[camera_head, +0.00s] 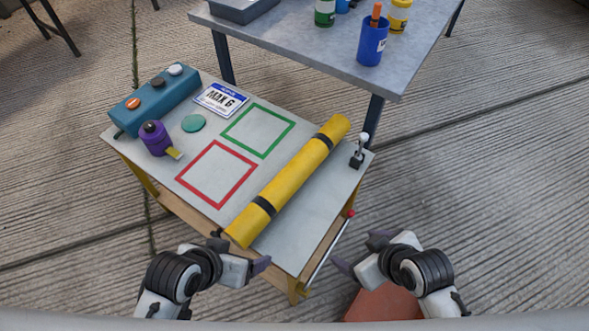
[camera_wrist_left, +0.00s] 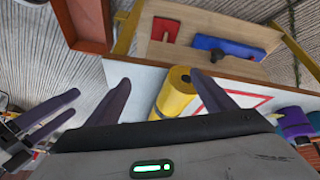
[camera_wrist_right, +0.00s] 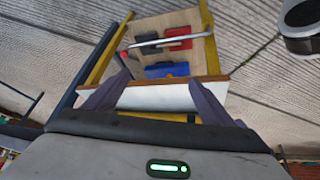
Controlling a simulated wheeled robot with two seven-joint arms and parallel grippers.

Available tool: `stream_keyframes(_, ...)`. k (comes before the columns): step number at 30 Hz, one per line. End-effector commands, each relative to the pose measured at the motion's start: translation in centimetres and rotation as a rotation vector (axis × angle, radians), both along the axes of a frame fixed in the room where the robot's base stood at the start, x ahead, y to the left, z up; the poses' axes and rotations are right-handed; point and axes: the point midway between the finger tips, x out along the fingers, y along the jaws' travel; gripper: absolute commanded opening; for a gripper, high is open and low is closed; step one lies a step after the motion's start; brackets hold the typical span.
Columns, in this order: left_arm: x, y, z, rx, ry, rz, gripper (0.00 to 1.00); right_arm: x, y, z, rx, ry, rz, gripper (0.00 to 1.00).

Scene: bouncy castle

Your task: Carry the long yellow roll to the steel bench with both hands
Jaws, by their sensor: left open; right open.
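The long yellow roll (camera_head: 290,182), with two black bands, lies diagonally on the small white-topped table (camera_head: 310,225). The steel bench (camera_head: 310,40) stands behind, at the top of the head view. My left gripper (camera_head: 240,251) is open and empty just in front of the roll's near end. In the left wrist view that end (camera_wrist_left: 174,95) shows between the open fingers (camera_wrist_left: 163,92); I cannot tell if they touch it. My right gripper (camera_head: 357,253) is open and empty, off the table's right front side. In the right wrist view the table's edge shows beyond its fingers (camera_wrist_right: 152,97).
The table holds a teal button box (camera_head: 155,98), a purple object (camera_head: 155,138), a green disc (camera_head: 193,123), a plate (camera_head: 221,98) and a small lever (camera_head: 360,150). The bench carries a blue cup (camera_head: 372,42), jars and a tray (camera_head: 243,8).

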Motion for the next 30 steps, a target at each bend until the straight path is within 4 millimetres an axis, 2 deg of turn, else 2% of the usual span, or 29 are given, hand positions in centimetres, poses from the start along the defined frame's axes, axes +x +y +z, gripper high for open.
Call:
stream_keyframes(1, 0.3, -0.3, 1.0, 0.008, 0.023, -0.012, 0.77, 0.6, 0.2, 0.9, -0.021, 0.013, 0.043, 0.77)
stream_keyframes(7, 0.1, -1.5, 4.0, 0.053, 0.143, -0.073, 0.77, 1.5, 0.9, 3.4, -0.108, 0.083, 0.250, 0.77)
stream_keyframes(11, 1.4, -4.3, 4.0, 0.072, 0.183, -0.140, 0.77, 4.2, 3.0, 3.1, -0.158, 0.061, 0.474, 0.77)
stream_keyframes(17, 4.4, -8.8, 4.2, 0.143, 0.214, -0.255, 0.77, 9.9, 6.4, 3.1, -0.257, -0.031, 0.868, 0.77)
stream_keyframes(21, 7.3, -10.7, 4.8, 0.268, 0.230, -0.323, 0.77, 15.0, 8.3, 4.2, -0.366, -0.116, 1.204, 0.77)
stream_keyframes(27, 11.4, -10.2, 6.2, 0.476, 0.234, -0.340, 0.77, 20.9, 8.8, 6.7, -0.511, -0.210, 1.578, 0.77)
stream_keyframes(30, 12.9, -9.6, 7.0, 0.544, 0.232, -0.328, 0.77, 22.6, 8.5, 7.6, -0.558, -0.234, 1.685, 0.77)
